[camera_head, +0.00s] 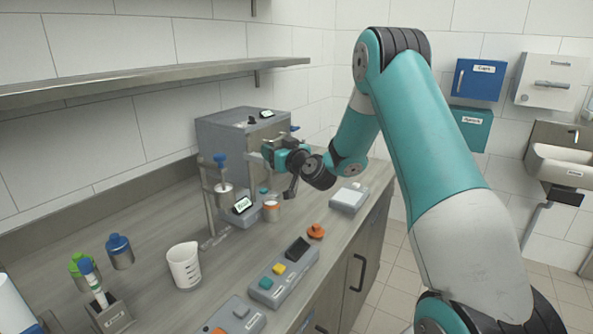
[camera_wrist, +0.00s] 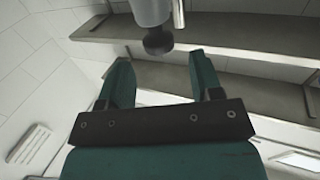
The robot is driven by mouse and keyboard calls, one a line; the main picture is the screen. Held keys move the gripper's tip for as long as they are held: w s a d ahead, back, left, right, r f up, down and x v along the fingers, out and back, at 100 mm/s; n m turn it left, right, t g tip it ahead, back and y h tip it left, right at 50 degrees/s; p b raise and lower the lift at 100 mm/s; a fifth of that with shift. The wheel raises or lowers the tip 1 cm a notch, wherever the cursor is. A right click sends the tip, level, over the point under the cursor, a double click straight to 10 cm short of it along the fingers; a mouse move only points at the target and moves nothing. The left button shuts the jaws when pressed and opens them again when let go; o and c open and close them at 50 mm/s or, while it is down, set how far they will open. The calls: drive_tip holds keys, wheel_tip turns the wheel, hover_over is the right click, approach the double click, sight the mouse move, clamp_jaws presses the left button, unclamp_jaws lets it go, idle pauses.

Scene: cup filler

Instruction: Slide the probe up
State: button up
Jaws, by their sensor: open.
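My gripper (camera_head: 268,153) is at the front of the grey filling machine (camera_head: 228,134), near its upper part. In the wrist view its two teal fingers (camera_wrist: 162,60) are apart with nothing between them. A grey cylinder with a dark round knob (camera_wrist: 157,41) shows just beyond the fingertips, near the middle of the gap; no contact is visible. It may be the probe, but I cannot tell for certain. In the head view my gripper hides much of the machine's front, and no probe can be made out there.
A small display (camera_head: 242,205) and an orange-banded cup (camera_head: 271,211) sit below my gripper. A white beaker (camera_head: 184,265) and a button box (camera_head: 283,275) stand nearer. A shelf (camera_head: 150,80) runs along the wall.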

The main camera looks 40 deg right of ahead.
drive_tip(key=s+b, duration=0.5)
drive_tip(key=s, duration=0.5)
drive_tip(key=shift+s+a+b, duration=0.3)
drive_tip(key=shift+s+b, duration=0.1)
drive_tip(key=s+a+n+g+y+p, duration=0.1)
drive_tip(key=s+a+n+g+y, duration=0.35)
drive_tip(key=a, duration=0.85)
drive_tip(key=s+a+n+g+y+p, duration=0.1)
drive_tip(key=s+a+n+g+y, duration=0.35)
drive_tip(key=a, duration=0.85)
drive_tip(key=s+a+m+g+h+p, duration=0.1)
drive_tip(key=s+g, duration=0.8)
drive_tip(key=s, duration=1.1)
drive_tip(key=a+h, duration=0.1)
drive_tip(key=h, duration=0.1)
drive_tip(key=shift+s+a+f+h, duration=0.35)
drive_tip(key=shift+h, duration=0.05)
